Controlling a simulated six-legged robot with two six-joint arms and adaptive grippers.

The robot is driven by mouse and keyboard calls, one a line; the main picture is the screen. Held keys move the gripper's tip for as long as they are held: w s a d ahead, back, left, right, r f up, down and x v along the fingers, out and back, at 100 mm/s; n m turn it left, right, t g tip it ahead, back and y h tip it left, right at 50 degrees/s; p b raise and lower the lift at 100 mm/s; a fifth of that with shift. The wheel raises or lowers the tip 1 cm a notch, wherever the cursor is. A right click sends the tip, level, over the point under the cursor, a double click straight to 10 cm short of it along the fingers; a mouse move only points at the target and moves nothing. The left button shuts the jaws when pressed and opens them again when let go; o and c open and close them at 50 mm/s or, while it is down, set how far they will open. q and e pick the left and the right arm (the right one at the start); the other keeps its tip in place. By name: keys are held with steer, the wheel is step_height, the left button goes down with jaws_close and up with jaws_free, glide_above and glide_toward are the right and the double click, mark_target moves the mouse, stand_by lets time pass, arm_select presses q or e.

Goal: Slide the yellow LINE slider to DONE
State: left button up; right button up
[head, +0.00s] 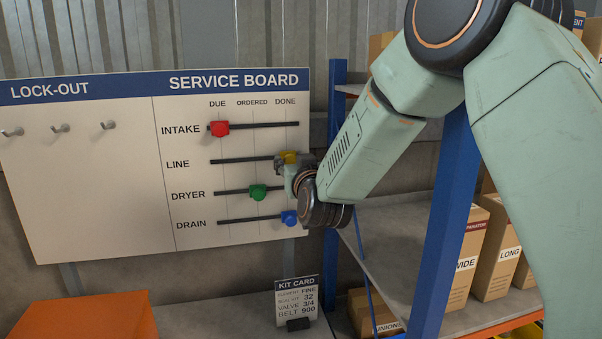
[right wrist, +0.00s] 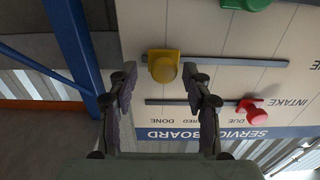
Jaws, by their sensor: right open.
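The yellow LINE slider (head: 289,156) sits at the right end of its dark rail (head: 240,160), under the DONE heading (head: 285,101). It also shows in the upside-down right wrist view (right wrist: 164,66), at the rail's left end there. My right gripper (head: 285,168) is at the board just below the yellow slider and hides part of it. In the right wrist view its two fingers (right wrist: 163,78) are open, one to each side of the yellow knob. I see no finger touching the knob, and contact cannot be told. My left gripper is not in view.
The red INTAKE slider (head: 219,129) is under DUE. The green DRYER slider (head: 258,192) is near the middle, and the blue DRAIN slider (head: 289,218) is at the right end, close below my gripper. A blue shelf post (head: 440,230) stands right of the board.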

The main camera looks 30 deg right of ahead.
steer(key=v, duration=1)
steer(key=shift+w, duration=0.2)
steer(key=shift+s, duration=0.15)
